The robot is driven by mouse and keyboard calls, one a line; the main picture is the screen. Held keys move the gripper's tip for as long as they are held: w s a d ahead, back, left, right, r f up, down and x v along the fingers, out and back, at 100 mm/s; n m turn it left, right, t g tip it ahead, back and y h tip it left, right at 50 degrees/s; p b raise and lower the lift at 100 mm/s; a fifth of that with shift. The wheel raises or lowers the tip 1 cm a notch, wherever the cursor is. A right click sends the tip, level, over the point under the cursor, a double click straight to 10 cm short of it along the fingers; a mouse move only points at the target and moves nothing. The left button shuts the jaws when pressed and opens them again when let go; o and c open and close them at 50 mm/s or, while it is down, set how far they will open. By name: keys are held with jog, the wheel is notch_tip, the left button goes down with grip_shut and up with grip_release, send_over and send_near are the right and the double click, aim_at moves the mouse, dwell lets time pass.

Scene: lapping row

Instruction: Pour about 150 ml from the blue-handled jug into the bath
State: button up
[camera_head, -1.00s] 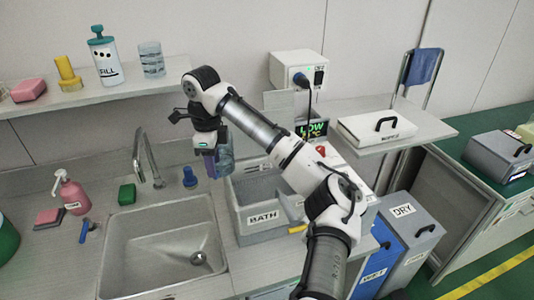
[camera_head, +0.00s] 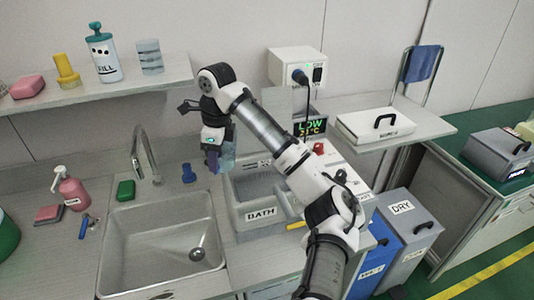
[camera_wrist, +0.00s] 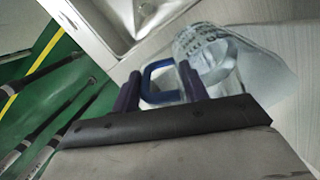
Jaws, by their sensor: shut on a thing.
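My gripper (camera_head: 213,160) is shut on the blue handle (camera_wrist: 160,82) of a clear jug (camera_wrist: 210,58). In the head view the jug (camera_head: 228,156) is partly hidden behind my gripper and looks close to upright or slightly tilted; I cannot tell exactly. It hangs above the left back part of the grey bath (camera_head: 262,226), which has a BATH label on its front. In the wrist view the two dark fingers stand on either side of the handle. The liquid level in the jug cannot be made out. A display behind the bath (camera_head: 310,128) reads LOW.
A sink (camera_head: 162,240) with a tap (camera_head: 147,158) lies left of the bath. A shelf (camera_head: 100,90) with bottles is above. A lidded white box (camera_head: 375,126) sits at right.

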aim_at(228, 154)
jog(key=shift+d+r+y, duration=0.15)
jog(key=shift+d+y, duration=0.1)
jog(key=shift+y, duration=0.15)
jog(key=shift+s+d+f+y, duration=0.1)
jog(key=shift+d+f+y, duration=0.4)
jog(key=shift+y, duration=0.4)
jog(key=shift+d+r+y, duration=0.6)
jog(key=shift+d+y, duration=0.3)
jog(key=shift+d, duration=0.05)
jog(key=shift+s+d+f+t+y, duration=0.1)
jog(key=shift+d+f+t+y, duration=0.3)
jog(key=shift+d+y, duration=0.45)
jog(key=y+b, duration=0.2)
jog(key=y, duration=0.2)
jog(key=shift+d+r, duration=0.1)
jog(key=shift+d, duration=0.05)
jog(key=shift+d+r+y+b, duration=0.15)
jog(key=shift+r+y+b, duration=0.5)
jog(key=shift+b, duration=1.25)
jog(key=shift+d+y+b, duration=0.15)
jog(key=shift+y+b, duration=0.55)
jog(key=shift+b, duration=0.65)
